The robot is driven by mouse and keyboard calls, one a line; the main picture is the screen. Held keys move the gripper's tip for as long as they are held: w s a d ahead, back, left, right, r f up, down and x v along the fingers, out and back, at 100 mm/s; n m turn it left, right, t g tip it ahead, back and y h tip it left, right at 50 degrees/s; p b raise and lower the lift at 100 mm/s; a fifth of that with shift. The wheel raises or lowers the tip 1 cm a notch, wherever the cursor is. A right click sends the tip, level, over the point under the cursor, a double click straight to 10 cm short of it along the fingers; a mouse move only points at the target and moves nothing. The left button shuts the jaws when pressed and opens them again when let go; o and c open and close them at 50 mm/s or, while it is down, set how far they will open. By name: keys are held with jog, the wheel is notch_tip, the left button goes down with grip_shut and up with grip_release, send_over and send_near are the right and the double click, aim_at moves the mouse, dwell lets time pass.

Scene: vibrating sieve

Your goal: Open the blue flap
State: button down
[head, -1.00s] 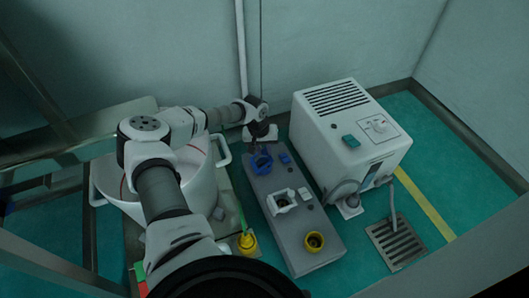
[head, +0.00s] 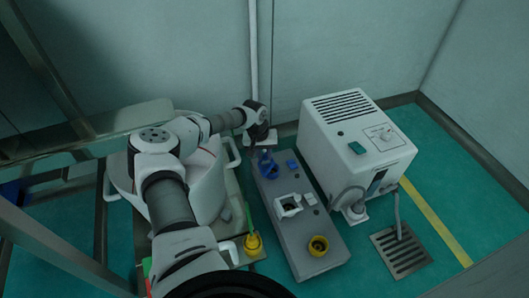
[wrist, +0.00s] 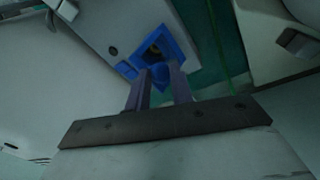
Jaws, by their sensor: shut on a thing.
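The blue fitting (head: 271,170) sits at the far end of the grey box on the floor. In the wrist view it is a blue frame (wrist: 178,45) around a dark opening. The blue flap (wrist: 159,78) shows at the near edge of that opening, between my fingertips. My gripper (wrist: 158,72) is shut on the flap, with the fingers on either side of it. The flap's exact angle is hard to tell.
The grey box (head: 290,235) also carries a white fitting (head: 288,206), a yellow-rimmed port (head: 318,245) and a small blue part (head: 292,165). A white machine (head: 355,145) stands close to its right. A large white vessel (head: 205,205) is to its left. A floor grate (head: 401,250) lies front right.

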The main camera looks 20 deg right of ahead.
jog(key=shift+w+a+f, duration=0.1)
jog(key=shift+a+f, duration=0.6)
jog(key=shift+a, duration=0.2)
jog(key=c, duration=1.2)
grip_release()
jog(key=shift+a+f, duration=0.1)
notch_tip(320, 180, up, 15)
jog(key=a+p, duration=0.1)
jog(key=p, duration=0.3)
jog(key=shift+w+f, duration=0.1)
jog(key=shift+f, duration=0.05)
jog(key=shift+c, duration=0.4)
